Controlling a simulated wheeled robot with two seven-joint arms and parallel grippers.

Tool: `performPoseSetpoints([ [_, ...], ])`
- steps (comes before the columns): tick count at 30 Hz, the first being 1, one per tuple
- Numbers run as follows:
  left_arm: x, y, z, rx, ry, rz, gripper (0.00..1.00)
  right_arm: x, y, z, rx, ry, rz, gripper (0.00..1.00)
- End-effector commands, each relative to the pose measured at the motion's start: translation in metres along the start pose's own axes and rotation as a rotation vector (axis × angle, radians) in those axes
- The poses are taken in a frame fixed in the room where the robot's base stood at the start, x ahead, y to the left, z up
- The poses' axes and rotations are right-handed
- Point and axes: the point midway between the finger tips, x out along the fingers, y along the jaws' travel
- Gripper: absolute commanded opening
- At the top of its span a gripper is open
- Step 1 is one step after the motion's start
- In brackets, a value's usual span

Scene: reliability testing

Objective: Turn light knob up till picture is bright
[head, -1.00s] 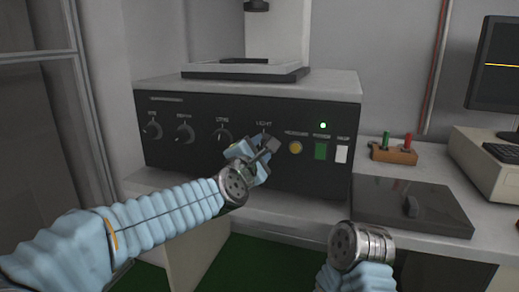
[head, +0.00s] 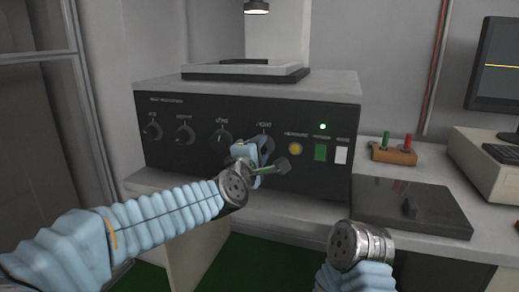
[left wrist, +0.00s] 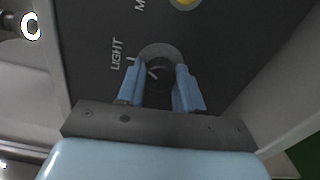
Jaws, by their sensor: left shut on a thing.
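The black control panel (head: 200,165) has a row of knobs. The light knob, under the LIGHT label, shows in the left wrist view (left wrist: 157,72) as a dark round knob with a pale pointer mark. My left gripper (head: 274,156) is at this knob. In the left wrist view its two blue fingers (left wrist: 160,80) are shut on the knob, one on each side. In the head view the gripper hides most of the knob.
Other knobs (head: 185,134) sit left of the light knob. A monitor (head: 497,65) stands at right. A dark plate (head: 445,205) lies on the bench.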

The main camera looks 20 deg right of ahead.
Motion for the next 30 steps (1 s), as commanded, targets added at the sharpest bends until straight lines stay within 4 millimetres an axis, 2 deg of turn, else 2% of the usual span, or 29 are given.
performPoseSetpoints([
  [30,0.0,-0.002,0.001,0.966,-0.003,-0.004,0.05,-0.017,-0.011,0.002,-0.006,-0.007,-0.006,0.0],
])
